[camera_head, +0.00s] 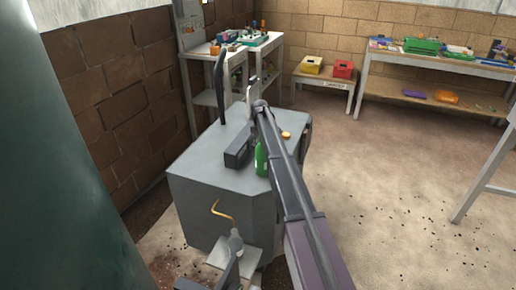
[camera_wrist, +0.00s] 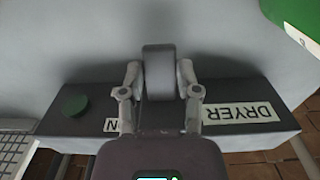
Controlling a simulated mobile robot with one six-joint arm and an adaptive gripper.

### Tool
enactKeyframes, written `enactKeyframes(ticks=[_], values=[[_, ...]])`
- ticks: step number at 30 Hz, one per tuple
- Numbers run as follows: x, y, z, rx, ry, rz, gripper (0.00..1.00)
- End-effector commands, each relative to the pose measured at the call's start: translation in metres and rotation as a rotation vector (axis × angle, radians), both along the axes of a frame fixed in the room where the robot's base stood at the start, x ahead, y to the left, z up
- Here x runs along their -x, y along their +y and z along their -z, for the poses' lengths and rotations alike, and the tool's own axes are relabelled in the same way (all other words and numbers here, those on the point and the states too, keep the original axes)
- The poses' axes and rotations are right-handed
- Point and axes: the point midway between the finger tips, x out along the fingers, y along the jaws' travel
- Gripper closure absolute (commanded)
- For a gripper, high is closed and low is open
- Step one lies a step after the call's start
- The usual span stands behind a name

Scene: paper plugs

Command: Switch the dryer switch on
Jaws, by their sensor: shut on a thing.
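In the wrist view, a long dark box (camera_wrist: 222,93) lies across the picture. It bears a white DRYER label (camera_wrist: 243,112) on the right and a round green button (camera_wrist: 75,101) on the left. A thick, rounded grey switch (camera_wrist: 158,68) stands at the middle of the box. My gripper (camera_wrist: 160,78) has one finger on each side of this switch and is shut on it. A second white label, ending in N, is partly hidden behind the left finger. In the head view my fingers cannot be made out clearly.
In the head view, a large grey cabinet (camera_head: 215,185) stands below my arm, with a small green thing (camera_head: 261,158) on top. A white bench (camera_head: 205,98) with tools is behind it. Yellow (camera_head: 311,65) and red (camera_head: 343,69) bins sit farther back. The floor at right is mostly clear.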

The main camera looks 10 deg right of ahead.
Motion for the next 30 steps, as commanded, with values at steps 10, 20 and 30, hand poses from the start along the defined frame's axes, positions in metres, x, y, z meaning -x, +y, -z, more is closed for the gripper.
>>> enactKeyframes(ticks=[10,20,30], values=[[-0.001,0.000,-0.009,0.001,-0.003,0.000,0.80],[-0.001,-0.001,-0.016,0.001,-0.003,0.001,0.80],[-0.001,-0.002,-0.023,0.002,-0.002,0.001,0.80]])
